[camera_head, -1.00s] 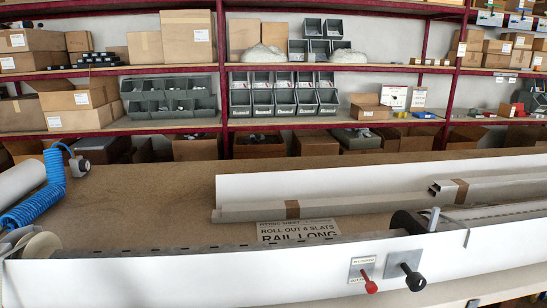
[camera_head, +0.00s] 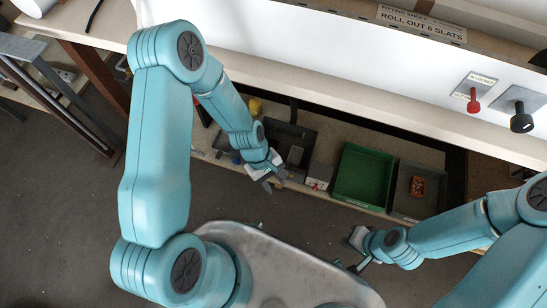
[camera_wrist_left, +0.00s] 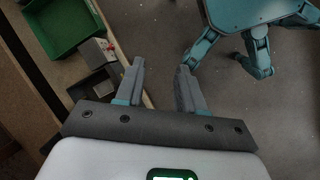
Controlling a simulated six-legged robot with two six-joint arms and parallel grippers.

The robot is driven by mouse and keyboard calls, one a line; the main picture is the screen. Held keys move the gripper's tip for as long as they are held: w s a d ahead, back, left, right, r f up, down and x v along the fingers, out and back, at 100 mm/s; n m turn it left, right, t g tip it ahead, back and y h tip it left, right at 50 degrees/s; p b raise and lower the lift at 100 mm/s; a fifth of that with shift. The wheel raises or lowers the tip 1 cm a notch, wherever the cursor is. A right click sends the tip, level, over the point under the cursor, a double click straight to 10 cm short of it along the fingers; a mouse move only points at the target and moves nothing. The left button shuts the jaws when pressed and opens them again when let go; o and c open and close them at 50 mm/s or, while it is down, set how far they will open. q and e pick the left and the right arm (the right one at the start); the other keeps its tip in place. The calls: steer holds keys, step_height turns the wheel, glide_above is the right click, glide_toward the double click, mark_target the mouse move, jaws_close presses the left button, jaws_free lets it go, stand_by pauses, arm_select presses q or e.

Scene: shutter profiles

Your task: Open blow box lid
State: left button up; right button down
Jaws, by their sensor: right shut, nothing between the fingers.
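No box is readably marked as the blow box. A small light-grey box (camera_head: 320,177) with a red mark on its front stands on the low shelf, between a dark tray and a green crate. It also shows in the left wrist view (camera_wrist_left: 99,49); I cannot make out its lid clearly. My left gripper (camera_head: 273,185) is just left of this box, near the shelf's front edge. The left wrist view shows its fingers (camera_wrist_left: 158,80) apart with nothing between them. My right gripper (camera_head: 359,266) is shut and empty over the floor, in front of the shelf.
The green crate (camera_head: 343,196) and a grey bin (camera_head: 402,205) with an orange item stand right of the small box. The dark tray (camera_head: 300,135) is left of it. The workbench edge (camera_head: 300,85) runs above the shelf. A red knob (camera_head: 473,106) and black knob (camera_head: 521,122) project from the bench's panel.

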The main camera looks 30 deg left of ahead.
arm_select(q)
steer(key=w+a+f+n+t+b, duration=0.4)
steer(key=w+a+f+n+b, duration=0.3)
steer(key=w+a+f+b, duration=1)
steer(key=b+x, duration=0.2)
steer(key=x, duration=0.2)
steer(key=s+d+b+x, duration=0.1)
steer(key=b+x, duration=0.1)
steer(key=x, duration=0.2)
steer(key=d+b+x, duration=0.1)
steer(key=b+x, duration=0.2)
steer(key=x, duration=0.1)
steer(key=shift+s+d+r, duration=0.1)
steer(key=shift+s+d, duration=0.05)
steer(key=shift+d, duration=0.2)
steer(key=shift+d+f, duration=0.25)
steer(key=shift+f, duration=0.15)
jaws_close()
